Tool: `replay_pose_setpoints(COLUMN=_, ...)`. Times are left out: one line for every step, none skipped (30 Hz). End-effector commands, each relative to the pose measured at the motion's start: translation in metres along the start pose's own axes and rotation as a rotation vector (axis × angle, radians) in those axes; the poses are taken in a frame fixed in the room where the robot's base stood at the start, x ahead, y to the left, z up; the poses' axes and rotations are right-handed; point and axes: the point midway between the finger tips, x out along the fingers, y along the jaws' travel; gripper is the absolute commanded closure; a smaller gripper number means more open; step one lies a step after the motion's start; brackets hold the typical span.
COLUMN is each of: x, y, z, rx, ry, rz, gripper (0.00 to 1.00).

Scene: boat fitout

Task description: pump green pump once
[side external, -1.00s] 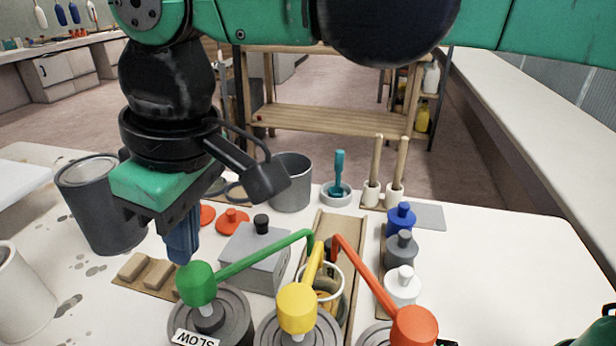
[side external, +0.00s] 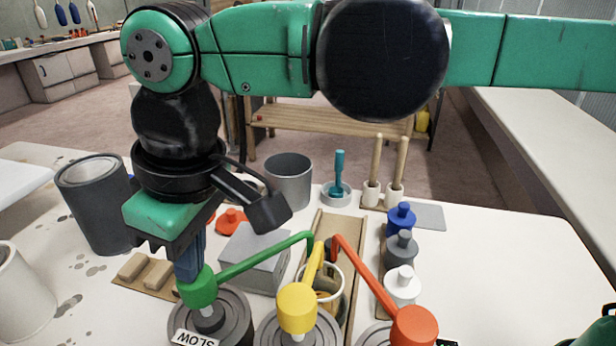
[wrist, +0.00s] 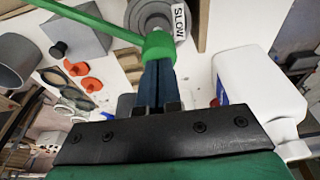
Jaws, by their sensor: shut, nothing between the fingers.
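The green pump (side external: 199,288) stands at the front left of the table, on a dark round can (side external: 236,316) with a SLOW label. Its green spout reaches right and back toward a white cup (side external: 326,283). My gripper (side external: 188,277) is shut and empty, pointing down right at the top of the green pump head. In the wrist view the blue fingertips (wrist: 157,68) meet the green head (wrist: 158,46) and appear to touch it. The contact point itself is partly hidden.
A yellow pump (side external: 297,308) and a red-orange pump (side external: 413,326) stand to the right, spouts angled toward the same cup. A grey box (side external: 255,258) sits behind the green spout. A dark grey bucket (side external: 92,205) and a white container (side external: 22,300) stand at left.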

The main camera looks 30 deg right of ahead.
Motion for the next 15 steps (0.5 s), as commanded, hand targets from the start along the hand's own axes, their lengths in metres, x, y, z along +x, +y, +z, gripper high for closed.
replay_pose_setpoints(x=0.002, y=0.0, z=0.001, rx=0.0, ry=-0.001, rz=0.0, gripper=1.0)
replay_pose_setpoints(x=0.003, y=0.0, z=0.001, rx=0.0, ry=-0.001, rz=0.0, gripper=1.0)
replay_pose_setpoints(x=0.004, y=0.0, z=0.001, rx=0.0, ry=-0.001, rz=0.0, gripper=1.0)
replay_pose_setpoints(x=0.005, y=0.0, z=0.001, rx=0.0, ry=-0.001, rz=0.0, gripper=1.0)
replay_pose_setpoints(x=0.006, y=0.0, z=0.001, rx=0.0, ry=-0.001, rz=0.0, gripper=1.0)
replay_pose_setpoints(x=0.008, y=0.0, z=0.001, rx=0.0, ry=-0.001, rz=0.0, gripper=1.0)
replay_pose_setpoints(x=0.009, y=0.0, z=0.002, rx=0.0, ry=-0.001, rz=0.0, gripper=1.0)
replay_pose_setpoints(x=0.01, y=0.0, z=0.002, rx=0.0, ry=-0.001, rz=0.0, gripper=1.0)
replay_pose_setpoints(x=0.011, y=0.0, z=0.002, rx=0.0, ry=-0.001, rz=0.0, gripper=1.0)
replay_pose_setpoints(x=0.013, y=0.0, z=0.002, rx=0.0, ry=-0.001, rz=0.0, gripper=1.0)
replay_pose_setpoints(x=0.013, y=0.0, z=0.003, rx=0.0, ry=-0.001, rz=0.0, gripper=1.0)
replay_pose_setpoints(x=0.015, y=0.0, z=0.003, rx=0.0, ry=-0.001, rz=0.0, gripper=1.0)
replay_pose_setpoints(x=0.016, y=0.0, z=0.003, rx=0.0, ry=-0.001, rz=0.0, gripper=1.0)
replay_pose_setpoints(x=0.017, y=0.0, z=0.003, rx=0.0, ry=-0.001, rz=0.0, gripper=1.0)
replay_pose_setpoints(x=0.018, y=0.0, z=0.004, rx=0.0, ry=-0.001, rz=0.0, gripper=1.0)
